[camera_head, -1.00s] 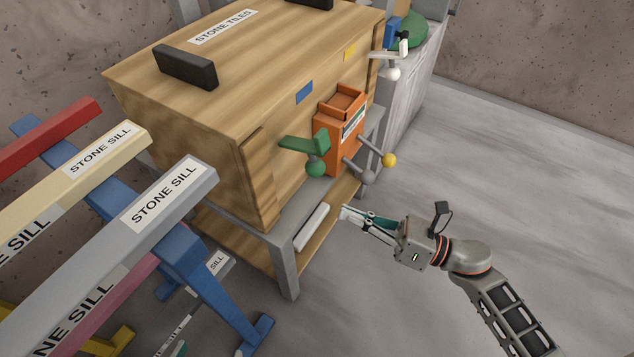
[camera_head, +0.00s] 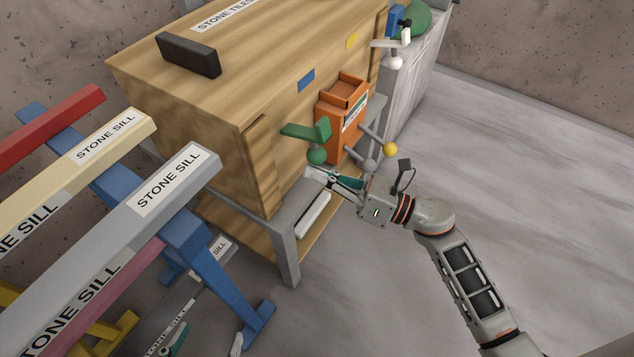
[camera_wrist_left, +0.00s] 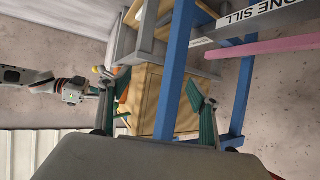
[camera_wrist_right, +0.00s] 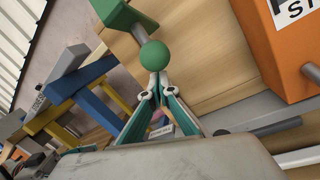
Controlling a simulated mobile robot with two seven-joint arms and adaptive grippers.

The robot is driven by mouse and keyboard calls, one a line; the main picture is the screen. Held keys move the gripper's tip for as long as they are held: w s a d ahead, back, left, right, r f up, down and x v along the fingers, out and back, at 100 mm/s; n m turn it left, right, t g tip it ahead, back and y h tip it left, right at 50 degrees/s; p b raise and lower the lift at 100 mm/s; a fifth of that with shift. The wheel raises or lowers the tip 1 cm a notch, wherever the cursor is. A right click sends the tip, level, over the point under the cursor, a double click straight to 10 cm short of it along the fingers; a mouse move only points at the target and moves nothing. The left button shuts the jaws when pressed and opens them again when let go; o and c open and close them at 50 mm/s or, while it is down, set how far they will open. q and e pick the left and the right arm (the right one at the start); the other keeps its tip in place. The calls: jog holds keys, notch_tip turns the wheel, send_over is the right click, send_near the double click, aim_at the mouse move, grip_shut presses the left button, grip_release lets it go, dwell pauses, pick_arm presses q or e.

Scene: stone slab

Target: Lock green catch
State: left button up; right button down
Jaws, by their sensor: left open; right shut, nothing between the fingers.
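The green catch (camera_head: 307,132) is on the front of the wooden crate (camera_head: 262,170), left of an orange box (camera_head: 328,110). It has a flat green arm and a round green knob (camera_head: 317,156) below it. In the right wrist view the knob (camera_wrist_right: 154,55) is just beyond my right fingertips. My right gripper (camera_head: 314,173) is shut and empty, just below the knob; I cannot tell if they touch. My left gripper (camera_head: 207,344) shows only its fingertips at the bottom of the head view. In the left wrist view it (camera_wrist_left: 150,85) is open and empty.
Beside the orange box, rods end in a grey ball (camera_head: 369,165) and a yellow ball (camera_head: 390,149). A white-knobbed catch (camera_head: 394,62) is further back. A blue rack with stone sills (camera_head: 165,192) stands at left. The floor (camera_head: 530,170) at right is clear.

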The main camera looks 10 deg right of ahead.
pick_arm(q)
jog(key=shift+s+a+f, duration=0.2)
jog(key=shift+f, duration=0.15)
